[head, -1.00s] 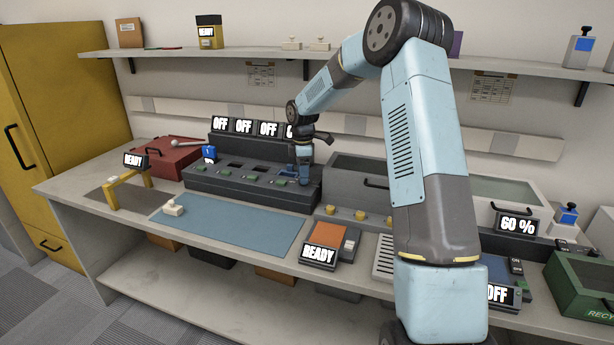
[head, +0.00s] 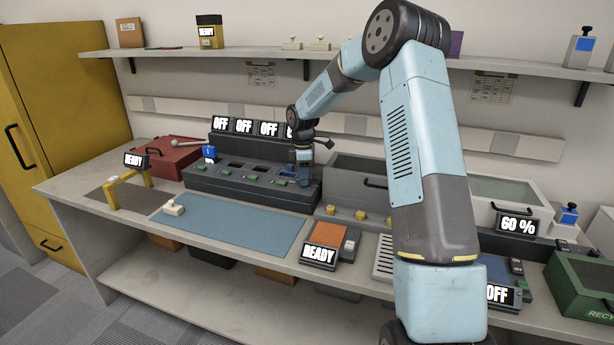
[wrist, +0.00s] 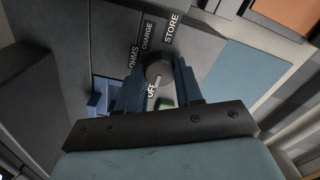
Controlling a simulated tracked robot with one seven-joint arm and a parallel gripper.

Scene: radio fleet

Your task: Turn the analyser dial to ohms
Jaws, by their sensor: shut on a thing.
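The analyser dial (wrist: 158,66) is a dark round knob in the wrist view, with the words OHMS, CHARGE, STORE and OFF around it. A pale mark on the knob points to the OFF side. My gripper (wrist: 158,82) has one dark blue finger on either side of the knob and is shut on it. In the head view, my gripper (head: 303,172) is low at the right end of the dark charger bank (head: 235,187). The knob is hidden there by my gripper.
Several OFF displays (head: 244,126) stand along the bank's back, one partly behind my arm. A grey lidded bin (head: 350,178) stands right of the bank.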

